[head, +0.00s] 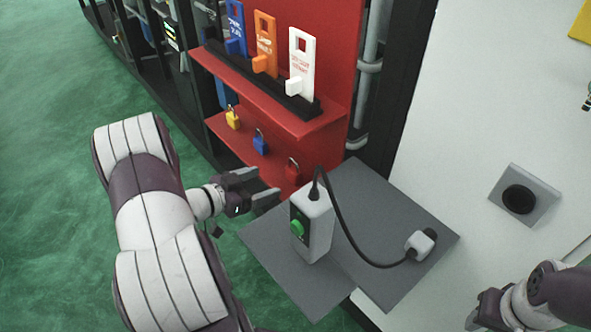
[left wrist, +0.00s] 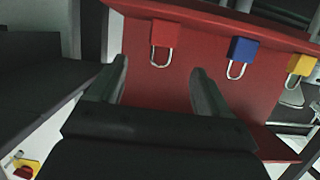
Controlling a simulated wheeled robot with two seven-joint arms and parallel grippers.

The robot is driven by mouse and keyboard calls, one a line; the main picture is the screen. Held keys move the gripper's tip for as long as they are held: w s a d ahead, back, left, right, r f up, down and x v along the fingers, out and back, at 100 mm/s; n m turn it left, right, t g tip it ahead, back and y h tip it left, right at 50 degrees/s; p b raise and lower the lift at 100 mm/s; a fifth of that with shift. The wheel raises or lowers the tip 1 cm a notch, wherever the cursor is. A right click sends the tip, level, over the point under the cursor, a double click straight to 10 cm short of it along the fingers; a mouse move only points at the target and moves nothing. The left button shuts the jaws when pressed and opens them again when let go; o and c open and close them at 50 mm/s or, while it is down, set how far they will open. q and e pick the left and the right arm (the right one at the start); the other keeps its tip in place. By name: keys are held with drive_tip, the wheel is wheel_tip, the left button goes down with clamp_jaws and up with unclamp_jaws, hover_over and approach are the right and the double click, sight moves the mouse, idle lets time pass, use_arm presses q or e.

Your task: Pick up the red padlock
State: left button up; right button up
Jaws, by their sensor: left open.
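The red padlock (head: 293,171) hangs below the red shelf, the rightmost of three padlocks in the head view. It also shows at the top of the left wrist view (left wrist: 164,33), where its shackle points down and the picture looks inverted. My left gripper (head: 262,185) is open and empty, just left of the red padlock and apart from it. In the left wrist view the red padlock lies beyond the gap between the two fingers (left wrist: 160,75). My right gripper (head: 487,308) is at the lower right of the head view, partly cut off; its jaws are unclear.
A blue padlock (head: 261,142) and a yellow padlock (head: 233,118) hang beside the red one. The red shelf (head: 310,124) above holds blue, orange and white tags. A grey table (head: 375,270) with a cabled green-button box (head: 318,230) stands close right of my left gripper.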

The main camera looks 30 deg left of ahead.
sight(290, 174)
use_arm(q)
drive_tip(key=x, duration=0.5)
drive_tip(key=shift+w+a+f+b, duration=0.1)
drive_tip(key=shift+w+f+b, duration=0.25)
drive_tip(key=shift+b, duration=0.05)
drive_tip(key=b+x, duration=0.1)
drive_tip(key=x, duration=0.4)
drive_tip(key=shift+f, duration=0.1)
drive_tip(key=shift+w+f, duration=0.1)
drive_tip(key=shift+w, duration=0.3)
drive_tip(key=shift+s, duration=0.1)
drive_tip(key=shift+c, duration=1.2)
drive_tip(key=c, duration=0.9)
